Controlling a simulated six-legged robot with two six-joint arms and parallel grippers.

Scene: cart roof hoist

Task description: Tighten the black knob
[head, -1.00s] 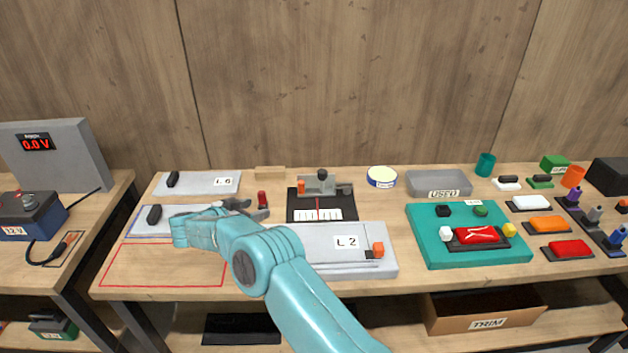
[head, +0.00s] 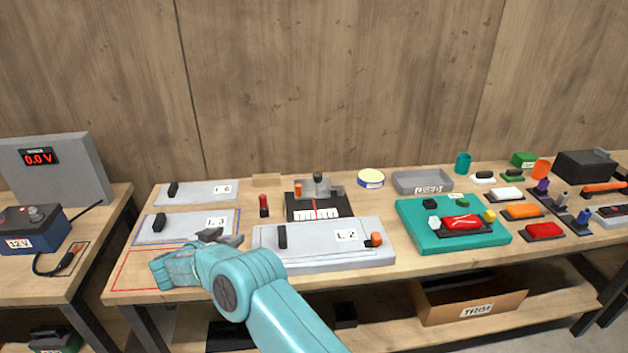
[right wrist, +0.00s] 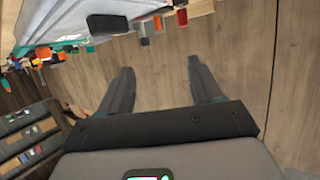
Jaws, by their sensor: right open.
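A small black knob-like piece (head: 429,203) stands at the back left of the teal board (head: 415,238). A dark round knob (head: 318,178) also tops the fixture with a red-lined scale (head: 325,203); I cannot tell which is the task's knob. My right gripper (head: 222,236) is open and looks empty, between the L.3 panel (head: 200,228) and the L.2 panel (head: 320,240), well left of both knobs. In the right wrist view its spread fingers (right wrist: 163,82) have nothing between them. My left gripper is not in view.
Black handles stand on the L.6 panel (head: 215,190), L.3 and L.2. A red-capped piece (head: 264,205) stands behind the gripper. A grey tray (head: 400,182) lies behind the teal board; several coloured parts fill the right end. The red-outlined area (head: 135,272) shows bare wood.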

